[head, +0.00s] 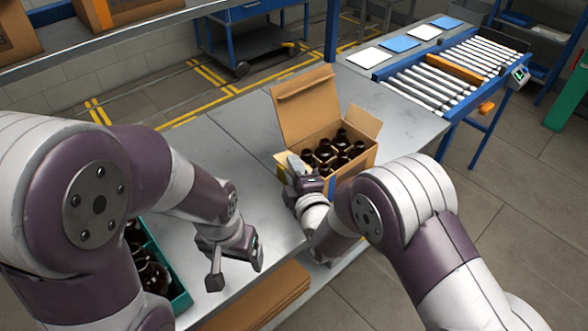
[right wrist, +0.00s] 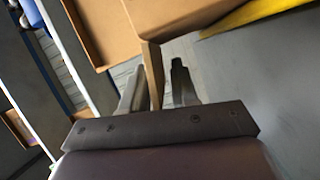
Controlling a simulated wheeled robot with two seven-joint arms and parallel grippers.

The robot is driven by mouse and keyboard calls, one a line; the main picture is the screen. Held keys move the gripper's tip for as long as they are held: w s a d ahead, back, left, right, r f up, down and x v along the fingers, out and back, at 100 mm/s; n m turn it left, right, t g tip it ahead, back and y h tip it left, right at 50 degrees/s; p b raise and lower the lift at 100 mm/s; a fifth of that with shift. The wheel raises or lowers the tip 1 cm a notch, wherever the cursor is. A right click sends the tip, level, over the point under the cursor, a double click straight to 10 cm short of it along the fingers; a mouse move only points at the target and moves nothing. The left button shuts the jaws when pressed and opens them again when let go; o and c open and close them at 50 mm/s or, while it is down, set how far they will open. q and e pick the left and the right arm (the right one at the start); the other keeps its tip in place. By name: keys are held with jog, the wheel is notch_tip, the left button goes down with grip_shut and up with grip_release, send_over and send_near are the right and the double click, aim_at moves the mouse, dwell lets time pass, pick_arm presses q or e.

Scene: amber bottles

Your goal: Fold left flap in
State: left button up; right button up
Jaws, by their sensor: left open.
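An open cardboard box (head: 355,170) stands on the grey table and holds several dark amber bottles (head: 335,150). Its tall lid (head: 305,103) stands up at the back, and its right flap (head: 366,121) sticks outward. The left flap (head: 282,162) is partly hidden by my right gripper (head: 300,172) at the box's left side. In the right wrist view, a thin cardboard edge (right wrist: 154,77) lies between the spread fingers of my right gripper (right wrist: 158,88), with a gap to the right finger. My left gripper (head: 234,266) is open and empty above the table's front, away from the box.
A green crate (head: 178,300) with dark bottles sits at the front left, partly behind my left arm. Flat cardboard (head: 265,300) lies below the table's front edge. A roller conveyor (head: 455,70) stands at the back right. The table (head: 215,150) left of the box is clear.

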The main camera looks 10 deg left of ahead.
grip_shut()
pick_arm(q)
jog(key=shift+r, duration=0.1)
jog(key=shift+r+p, duration=0.45)
jog(key=shift+p, duration=0.1)
pick_arm(e)
jog(key=shift+w+d+r+m+g, duration=0.1)
jog(key=shift+r+m+g, duration=0.35)
jog(key=shift+m, duration=0.65)
pick_arm(q)
jog(key=shift+r+p, duration=0.4)
jog(key=shift+r, duration=0.05)
pick_arm(e)
jog(key=shift+w+d+r+m+g, duration=0.2)
jog(key=shift+m+g, duration=0.25)
jog(key=shift+m, duration=0.35)
jog(key=shift+w+d+r+m+g, duration=0.1)
jog(key=shift+r+m+g, duration=0.25)
jog(key=shift+m, duration=0.45)
jog(key=shift+o, duration=0.9)
grip_release()
